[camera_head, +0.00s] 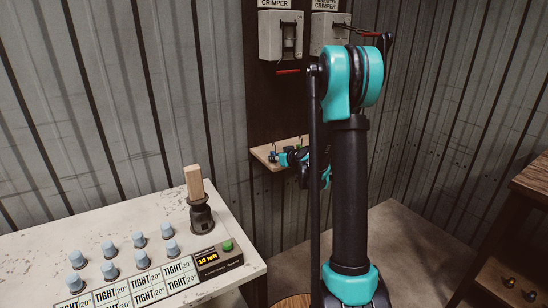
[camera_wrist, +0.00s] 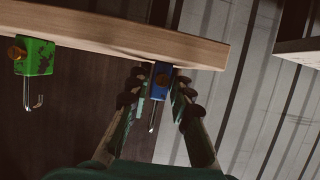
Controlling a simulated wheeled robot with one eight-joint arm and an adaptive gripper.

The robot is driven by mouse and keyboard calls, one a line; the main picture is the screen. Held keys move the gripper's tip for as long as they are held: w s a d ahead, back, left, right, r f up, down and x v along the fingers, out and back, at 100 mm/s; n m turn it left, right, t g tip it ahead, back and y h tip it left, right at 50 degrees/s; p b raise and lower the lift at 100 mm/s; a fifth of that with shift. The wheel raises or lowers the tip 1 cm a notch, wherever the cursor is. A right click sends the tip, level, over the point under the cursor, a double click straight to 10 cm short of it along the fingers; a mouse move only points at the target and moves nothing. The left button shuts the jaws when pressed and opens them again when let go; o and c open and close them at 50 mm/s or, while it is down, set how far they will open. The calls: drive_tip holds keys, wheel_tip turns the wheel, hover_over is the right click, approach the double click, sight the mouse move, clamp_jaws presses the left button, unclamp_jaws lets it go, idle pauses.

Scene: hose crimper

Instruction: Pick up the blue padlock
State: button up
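The blue padlock (camera_wrist: 161,82) is at the edge of a wooden shelf in the wrist view, its metal shackle pointing down in the picture. My gripper (camera_wrist: 160,82) is open, with one dark finger on each side of the blue padlock. A narrow gap shows on the left; on the right I cannot tell whether the finger touches. A green padlock (camera_wrist: 35,57) with a brass keyhole sits further left on the shelf. In the head view my gripper (camera_head: 290,158) is at the small wall shelf, and the padlocks there are too small or hidden to tell apart.
The wooden shelf (camera_wrist: 110,30) borders the fingers; it also shows in the head view (camera_head: 262,151). Crimper boxes (camera_head: 281,36) hang above it. A white table (camera_head: 120,220) with several blue-capped pieces stands left, and a wooden cabinet (camera_head: 520,235) right.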

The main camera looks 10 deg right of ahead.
clamp_jaws()
drive_tip(key=shift+r, duration=0.15)
wheel_tip(320, 180, up, 20)
idle(0.5)
idle(0.8)
drive_tip(key=s+d+r, duration=0.4)
drive_tip(key=d+r, duration=0.3)
drive_tip(key=r, duration=0.5)
drive_tip(key=s+d+r, duration=0.5)
drive_tip(key=d+r, duration=0.2)
drive_tip(key=r, duration=0.5)
approach(287, 56)
drive_tip(key=shift+w+a, duration=0.35)
drive_tip(key=shift+w, duration=0.55)
drive_tip(key=shift+w+a, duration=0.3)
drive_tip(key=shift+w, duration=0.55)
drive_tip(key=shift+f, duration=0.75)
